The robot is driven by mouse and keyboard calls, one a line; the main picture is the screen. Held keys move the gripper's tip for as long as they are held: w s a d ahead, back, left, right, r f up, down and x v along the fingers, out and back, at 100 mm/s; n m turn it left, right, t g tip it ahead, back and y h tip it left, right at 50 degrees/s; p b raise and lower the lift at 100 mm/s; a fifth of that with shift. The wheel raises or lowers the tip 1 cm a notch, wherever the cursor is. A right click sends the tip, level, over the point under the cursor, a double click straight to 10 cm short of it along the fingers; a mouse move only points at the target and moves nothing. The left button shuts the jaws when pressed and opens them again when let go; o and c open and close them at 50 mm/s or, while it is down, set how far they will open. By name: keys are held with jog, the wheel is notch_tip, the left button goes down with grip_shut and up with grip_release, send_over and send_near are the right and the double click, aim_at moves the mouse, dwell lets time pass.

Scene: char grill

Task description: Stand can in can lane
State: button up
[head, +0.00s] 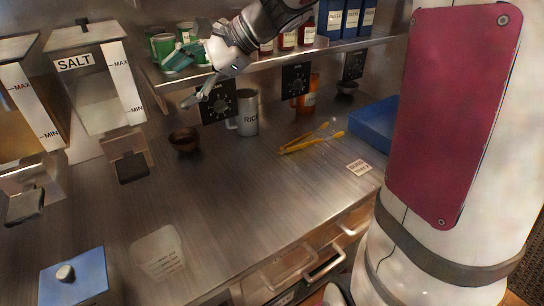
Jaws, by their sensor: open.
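Green cans with pale tops stand at the left end of the upper shelf (370,42); one can (161,47) is at the left and another can (187,32) is farther back. My gripper (186,80) is open at the shelf's left front, its fingers pointing left. One finger is at the height of the cans and the other hangs below the shelf edge. A teal-green shape (177,60) lies beside the upper finger; I cannot tell whether it is a tilted can or touches the finger. Lane dividers cannot be made out.
Red bottles (307,30) and blue boxes (330,22) fill the shelf to the right. The middle of the counter (225,190) is clear.

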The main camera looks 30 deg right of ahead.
jog(key=s+a+f+n+g+h, duration=0.2)
jog(key=s+n+h, duration=0.3)
jog(key=s+n, duration=0.75)
jog(key=s+d+n+h, duration=0.2)
jog(key=s, duration=0.5)
jog(key=s+d+f+n+t+h, duration=0.1)
jog(key=s+d+h, duration=0.1)
jog(key=s, duration=0.4)
jog(key=shift+s+d+f+n, duration=0.3)
jog(key=shift+s+d+n, duration=0.1)
jog(key=shift+d, duration=0.35)
jog(key=shift+c, duration=0.3)
